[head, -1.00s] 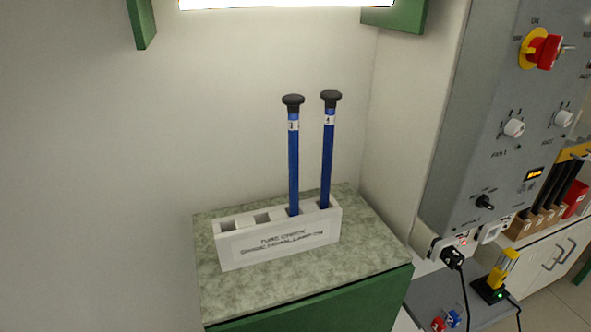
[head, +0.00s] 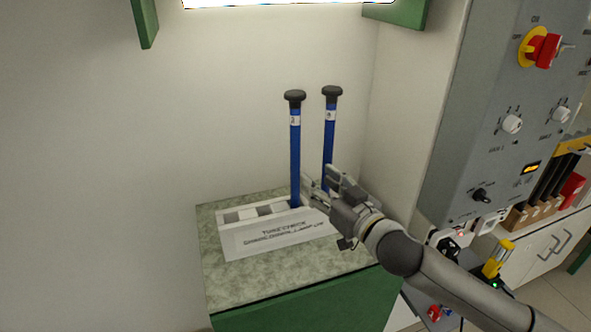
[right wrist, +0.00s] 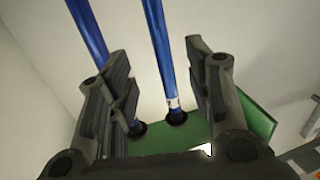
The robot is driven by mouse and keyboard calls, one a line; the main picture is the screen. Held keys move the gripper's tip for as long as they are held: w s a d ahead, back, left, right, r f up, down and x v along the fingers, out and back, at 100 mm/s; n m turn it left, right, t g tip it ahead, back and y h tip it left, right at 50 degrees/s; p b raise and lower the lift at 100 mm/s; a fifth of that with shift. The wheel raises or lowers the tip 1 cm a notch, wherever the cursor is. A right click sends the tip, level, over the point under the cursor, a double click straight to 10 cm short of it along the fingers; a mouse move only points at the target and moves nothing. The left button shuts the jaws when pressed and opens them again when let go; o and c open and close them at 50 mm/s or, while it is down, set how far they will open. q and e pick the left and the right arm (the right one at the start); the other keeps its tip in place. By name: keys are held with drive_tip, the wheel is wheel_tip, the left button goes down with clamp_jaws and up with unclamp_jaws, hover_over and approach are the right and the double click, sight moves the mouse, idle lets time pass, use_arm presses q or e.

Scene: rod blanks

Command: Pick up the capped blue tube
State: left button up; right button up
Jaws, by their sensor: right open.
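Two blue tubes with black caps and white labels stand upright in the white rack (head: 275,241). The left tube (head: 295,155) and the right tube (head: 328,150) both show in the head view. My right gripper (head: 318,180) is beside the tubes above the rack's right end, partly hiding the right tube's lower part. In the right wrist view my right gripper (right wrist: 157,75) is open, with one blue tube (right wrist: 160,50) in the gap between its fingers in the picture. The other tube (right wrist: 88,32) passes behind the left finger. Contact cannot be told. My left gripper is out of view.
The rack stands on a speckled grey-green top (head: 225,285) near a wall. Other rack slots at left look empty. A grey control panel (head: 500,120) stands at the right. A bright lamp (head: 275,3) and green cabinet parts (head: 395,12) are above.

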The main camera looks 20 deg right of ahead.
sight(298, 159)
drive_tip(key=x, duration=0.2)
drive_tip(key=p+x, duration=0.1)
drive_tip(key=x, duration=0.2)
drive_tip(key=shift+w+a+r+p, duration=0.15)
drive_tip(key=shift+w+r+p, duration=0.15)
drive_tip(key=shift+w+r, duration=0.05)
drive_tip(key=shift+w+a+r+p, duration=0.1)
drive_tip(key=shift+w+r+p, duration=0.1)
drive_tip(key=shift+w+p, duration=0.2)
drive_tip(key=shift+p+x, duration=0.75)
drive_tip(key=shift+x, duration=1.45)
drive_tip(key=shift+s, duration=0.1)
clamp_jaws()
drive_tip(key=shift+r, duration=0.1)
